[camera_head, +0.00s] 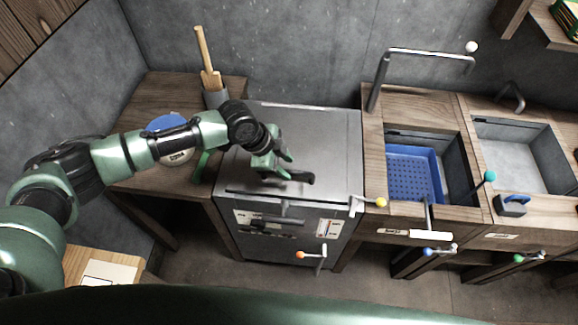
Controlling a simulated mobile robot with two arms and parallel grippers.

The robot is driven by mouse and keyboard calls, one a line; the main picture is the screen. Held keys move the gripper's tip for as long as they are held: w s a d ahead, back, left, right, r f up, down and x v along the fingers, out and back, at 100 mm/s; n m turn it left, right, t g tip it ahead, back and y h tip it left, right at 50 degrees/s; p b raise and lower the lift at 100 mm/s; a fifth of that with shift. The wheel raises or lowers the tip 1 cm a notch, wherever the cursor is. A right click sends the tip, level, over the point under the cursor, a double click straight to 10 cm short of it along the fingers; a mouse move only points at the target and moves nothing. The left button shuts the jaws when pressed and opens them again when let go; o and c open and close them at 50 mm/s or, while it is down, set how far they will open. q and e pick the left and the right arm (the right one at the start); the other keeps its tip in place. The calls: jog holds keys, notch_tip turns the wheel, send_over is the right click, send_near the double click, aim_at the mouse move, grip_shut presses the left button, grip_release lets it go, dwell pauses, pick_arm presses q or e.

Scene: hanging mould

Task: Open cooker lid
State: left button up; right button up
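The cooker (300,130) is a grey metal box in the middle of the view, and its flat lid is down. A dark bar handle (278,221) is on its front, beside printed labels. My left gripper (298,167) hangs over the front part of the lid, behind the handle. Its dark fingers look apart, with nothing seen between them. I cannot tell whether it touches the lid. The arm hides part of the lid's left side. My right gripper is not in view.
A wooden table with a blue-and-white round container (172,150) and a holder with wooden sticks (213,88) is on the left.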

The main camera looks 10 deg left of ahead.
pick_arm(q)
jog(key=shift+x, duration=1.3)
grip_shut()
dwell(0.5)
